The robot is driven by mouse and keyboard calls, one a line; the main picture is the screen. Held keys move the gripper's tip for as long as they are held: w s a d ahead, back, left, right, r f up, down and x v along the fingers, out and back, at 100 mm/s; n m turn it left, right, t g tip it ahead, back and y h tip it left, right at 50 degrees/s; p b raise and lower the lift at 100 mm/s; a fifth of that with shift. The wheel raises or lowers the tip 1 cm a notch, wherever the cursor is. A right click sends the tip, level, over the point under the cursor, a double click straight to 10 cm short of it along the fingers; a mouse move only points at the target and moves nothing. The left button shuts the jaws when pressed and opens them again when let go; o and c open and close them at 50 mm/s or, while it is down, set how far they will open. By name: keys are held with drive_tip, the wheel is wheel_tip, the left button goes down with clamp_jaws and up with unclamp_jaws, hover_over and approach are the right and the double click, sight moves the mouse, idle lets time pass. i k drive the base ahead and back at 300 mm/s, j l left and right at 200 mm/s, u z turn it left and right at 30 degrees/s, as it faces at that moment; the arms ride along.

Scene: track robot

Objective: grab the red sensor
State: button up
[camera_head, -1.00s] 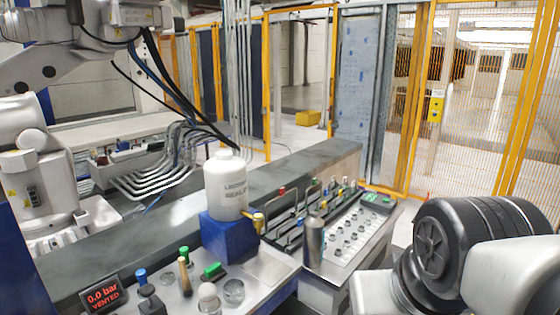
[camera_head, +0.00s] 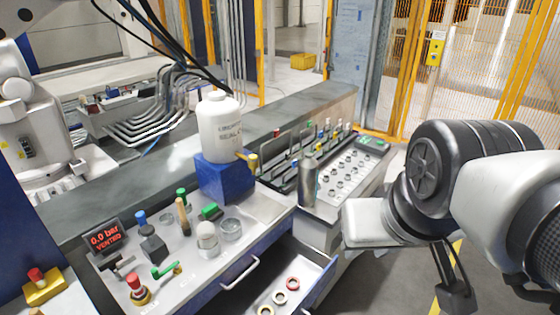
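A red-topped piece (camera_head: 277,133) stands at the back left of the rack (camera_head: 290,184) on the far part of the bench. It may be the red sensor, but it is too small to tell. More small coloured tops, green and yellow among them, stand along the same rack. My arm comes in from the right. A dark part at its lower end (camera_head: 455,297) may be my gripper; its fingers cannot be made out. It is right of the bench and apart from the rack.
A white bottle (camera_head: 219,130) stands on a blue block (camera_head: 222,180). A metal cylinder (camera_head: 308,185) stands by the rack. An open drawer (camera_head: 318,262) holds several rings. A red knob (camera_head: 133,280) and a pressure display (camera_head: 104,238) are at front left. Yellow-framed fencing (camera_head: 400,100) stands behind.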

sight(139, 292)
drive_tip(key=u, duration=0.95)
drive_tip(key=i+j+u, duration=0.1)
drive_tip(key=u, duration=0.6)
